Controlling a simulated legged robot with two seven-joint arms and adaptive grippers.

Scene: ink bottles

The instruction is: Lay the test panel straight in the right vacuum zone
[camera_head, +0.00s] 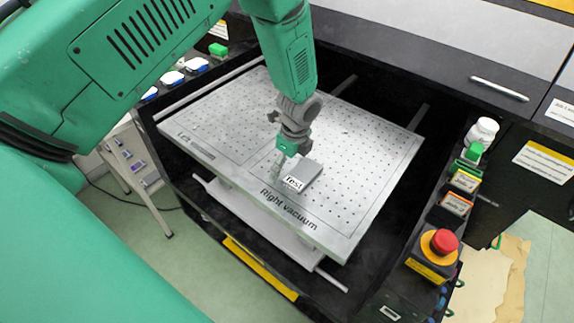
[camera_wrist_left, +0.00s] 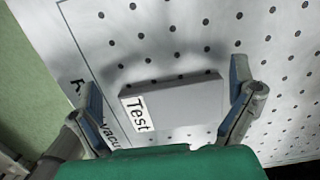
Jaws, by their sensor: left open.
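The test panel is a small grey block (camera_head: 306,172) with a white "Test" label on its near side. It lies on the perforated plate (camera_head: 350,140), close to the "Right vacuum" lettering and inside the outlined area. My left gripper (camera_head: 283,165) is above and beside it, partly hiding it in the head view. In the left wrist view the panel (camera_wrist_left: 175,103) lies between the two spread fingers of my left gripper (camera_wrist_left: 165,95), with a visible gap on the label side. The right finger is close to the panel's end; contact cannot be told. My right gripper is not in view.
A red emergency button (camera_head: 440,241) on a yellow box stands at the right edge of the bench. A white bottle (camera_head: 482,131) and small labelled boxes (camera_head: 464,182) line that side. Most of the plate is clear.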

